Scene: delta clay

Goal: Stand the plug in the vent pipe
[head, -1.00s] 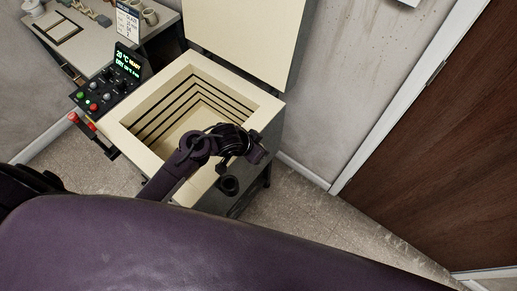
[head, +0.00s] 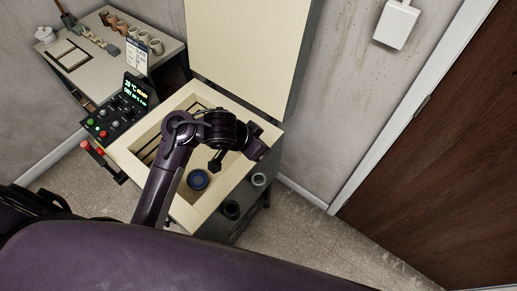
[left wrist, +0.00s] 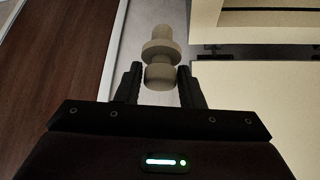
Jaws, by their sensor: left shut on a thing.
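The pale beige plug (left wrist: 162,50), with a wide flange around its middle, is between the fingers of my left gripper (left wrist: 160,72) in the left wrist view. The fingers are shut on its near end, and its far end points away from the hand. In the head view my left arm reaches over the open kiln, with the hand above its right side; fingertips and plug are hidden there. A short grey upright pipe (head: 259,180) with an open top, seemingly the vent pipe, stands at the kiln's right side, below the hand. My right gripper is not in view.
The cream-lined kiln (head: 205,220) has its lid (head: 243,45) raised; a blue round piece (head: 197,179) is inside. A dark ring (head: 231,210) sits beside the pipe. A control box (head: 120,113) and worktable (head: 95,75) are left. Clear floor lies towards the door (head: 440,150).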

